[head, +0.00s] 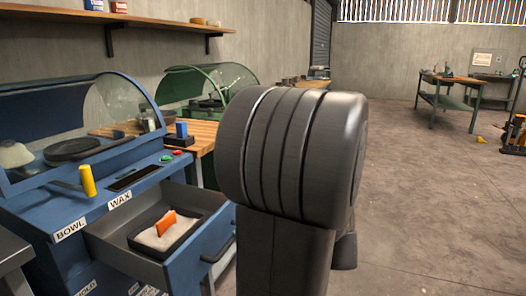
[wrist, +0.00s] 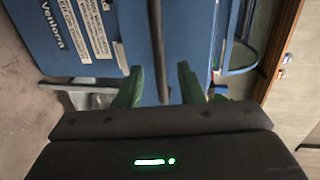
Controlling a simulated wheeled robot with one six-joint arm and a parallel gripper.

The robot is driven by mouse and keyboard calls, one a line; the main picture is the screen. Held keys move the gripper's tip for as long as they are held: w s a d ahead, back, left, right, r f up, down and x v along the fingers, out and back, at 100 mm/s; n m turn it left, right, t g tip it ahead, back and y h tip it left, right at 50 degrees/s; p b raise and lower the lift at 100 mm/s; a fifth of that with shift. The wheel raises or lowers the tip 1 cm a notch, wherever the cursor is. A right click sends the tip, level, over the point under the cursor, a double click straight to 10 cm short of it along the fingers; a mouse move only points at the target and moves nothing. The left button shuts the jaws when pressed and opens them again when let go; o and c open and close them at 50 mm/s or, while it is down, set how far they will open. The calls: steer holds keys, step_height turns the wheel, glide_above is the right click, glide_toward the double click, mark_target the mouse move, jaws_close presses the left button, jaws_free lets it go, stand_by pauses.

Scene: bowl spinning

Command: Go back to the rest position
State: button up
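My gripper (wrist: 159,78) shows in the wrist view. Its two green fingers are apart with nothing held between them. A blue cabinet face and a dark bar (wrist: 156,45) lie beyond the fingers; I cannot tell how far off they are. In the head view my own dark arm link fills the middle and the gripper is hidden.
The blue machine (head: 48,225) stands at the left with its drawer (head: 222,222) open. A tray (head: 137,240) with a white pad and an orange piece (head: 166,222) lies in it. A yellow handle (head: 87,180) stands above. Open floor (head: 430,200) lies right.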

steer(key=shift+x, duration=1.35)
